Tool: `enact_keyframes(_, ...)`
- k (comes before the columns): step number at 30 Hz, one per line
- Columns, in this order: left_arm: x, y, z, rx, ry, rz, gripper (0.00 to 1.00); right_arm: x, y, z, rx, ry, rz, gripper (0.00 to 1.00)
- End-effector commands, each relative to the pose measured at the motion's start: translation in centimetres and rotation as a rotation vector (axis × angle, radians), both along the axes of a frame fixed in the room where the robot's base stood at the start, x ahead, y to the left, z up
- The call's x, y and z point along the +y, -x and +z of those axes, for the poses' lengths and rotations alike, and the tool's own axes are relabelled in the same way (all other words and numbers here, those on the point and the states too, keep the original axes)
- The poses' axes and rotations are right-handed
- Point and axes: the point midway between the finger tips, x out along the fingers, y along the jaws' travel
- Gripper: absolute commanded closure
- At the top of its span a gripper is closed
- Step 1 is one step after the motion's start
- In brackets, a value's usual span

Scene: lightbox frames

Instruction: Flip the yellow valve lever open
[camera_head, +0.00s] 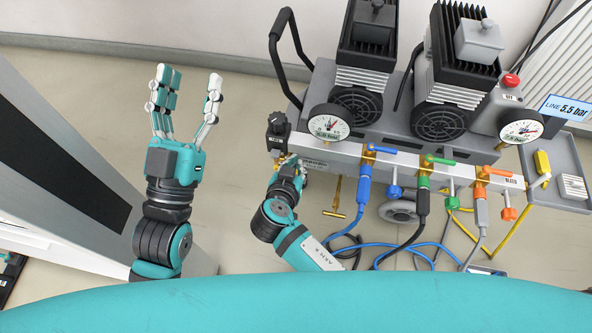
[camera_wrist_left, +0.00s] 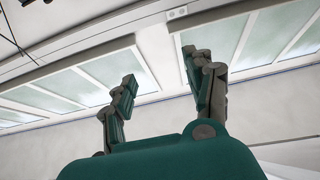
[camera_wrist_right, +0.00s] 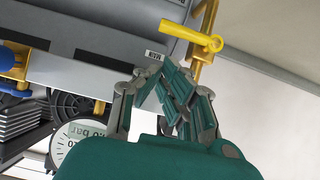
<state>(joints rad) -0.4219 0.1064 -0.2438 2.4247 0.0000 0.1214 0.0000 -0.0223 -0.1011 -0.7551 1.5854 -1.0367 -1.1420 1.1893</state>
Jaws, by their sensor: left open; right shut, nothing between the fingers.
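The yellow valve lever (camera_wrist_right: 190,35) shows in the right wrist view, on a brass pipe by the end of the grey manifold, beside a MAIN label. In the head view only a little yellow (camera_head: 287,158) shows there; my right gripper covers most of the valve. My right gripper (camera_head: 291,168) is at the manifold's left end. In the right wrist view its fingers (camera_wrist_right: 172,88) are together and empty, with a visible gap below the lever. My left gripper (camera_head: 188,80) is open and empty, raised left of the machine; its spread fingers (camera_wrist_left: 160,70) face the far wall.
The manifold (camera_head: 400,161) carries blue (camera_head: 382,149), green (camera_head: 440,160) and orange (camera_head: 499,172) levers with hoses below. Gauges (camera_head: 327,122) and black compressors (camera_head: 364,60) stand behind. A grey tray (camera_head: 562,150) is at right. Floor between my left gripper and the machine is clear.

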Motion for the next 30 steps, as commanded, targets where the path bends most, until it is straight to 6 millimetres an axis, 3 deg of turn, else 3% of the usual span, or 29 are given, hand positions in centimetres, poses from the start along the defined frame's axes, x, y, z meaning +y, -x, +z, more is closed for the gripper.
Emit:
enact_keyframes(3,0.1,1.3,1.5,-0.12,0.034,-0.006,0.46,-0.2,-0.3,-1.4,0.001,0.002,0.0,1.0)
enact_keyframes(10,0.3,3.1,3.5,-0.262,0.077,-0.015,0.46,-0.2,-0.6,-2.5,0.0,0.0,0.001,1.0)
enact_keyframes(30,0.4,4.0,4.1,-0.321,0.094,-0.018,0.46,-1.1,-0.5,-3.0,-0.008,-0.033,-0.001,1.0)
